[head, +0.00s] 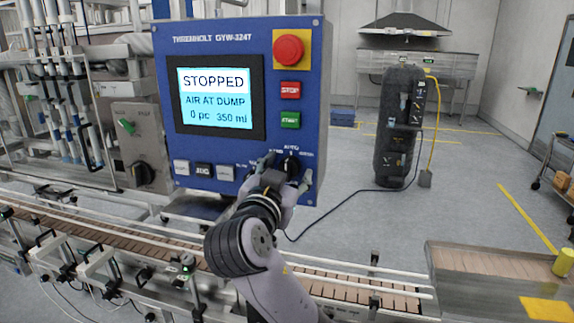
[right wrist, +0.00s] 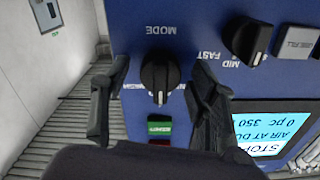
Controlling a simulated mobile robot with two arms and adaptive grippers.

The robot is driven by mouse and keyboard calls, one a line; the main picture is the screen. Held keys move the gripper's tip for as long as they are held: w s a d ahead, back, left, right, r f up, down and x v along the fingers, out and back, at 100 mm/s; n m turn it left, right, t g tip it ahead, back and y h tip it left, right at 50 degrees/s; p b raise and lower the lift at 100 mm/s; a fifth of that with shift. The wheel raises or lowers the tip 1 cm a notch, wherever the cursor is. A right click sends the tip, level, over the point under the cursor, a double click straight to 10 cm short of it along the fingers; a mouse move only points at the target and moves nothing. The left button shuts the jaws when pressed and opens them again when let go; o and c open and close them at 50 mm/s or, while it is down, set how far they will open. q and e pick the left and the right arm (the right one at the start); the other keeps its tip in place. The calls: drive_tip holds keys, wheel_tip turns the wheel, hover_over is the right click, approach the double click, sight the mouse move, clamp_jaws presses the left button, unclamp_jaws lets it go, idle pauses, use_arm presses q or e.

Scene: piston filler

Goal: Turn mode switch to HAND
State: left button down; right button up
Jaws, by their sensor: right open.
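The mode switch (head: 291,166) is a black rotary knob at the lower right of the blue control panel (head: 219,146). It also shows in the right wrist view (right wrist: 160,74), where the panel is upside down. The knob's white mark points straight at the label side, matching AUTO at the top in the head view. My right gripper (head: 286,172) is open, with one finger on each side of the knob. A gap shows between each finger and the knob in the wrist view. My left gripper is not in view.
The panel screen (head: 214,96) reads STOPPED, AIR AT DUMP. A red emergency button (head: 289,49), STOP and START buttons sit above the switch. A speed knob (right wrist: 247,40) is beside it. A conveyor (head: 130,243) runs below the panel. Open floor lies to the right.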

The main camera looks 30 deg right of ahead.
drive_tip(key=shift+w+d, duration=0.15)
drive_tip(key=c, duration=1.2)
drive_tip(key=shift+o, duration=0.2)
drive_tip(key=shift+n, duration=0.3)
drive_tip(key=n+p, duration=0.2)
drive_tip(key=n, duration=0.1)
drive_tip(key=shift+r+n, duration=0.1)
drive_tip(key=shift+n, duration=0.3)
drive_tip(key=shift+n+p, duration=1.25)
drive_tip(key=shift+n, duration=0.95)
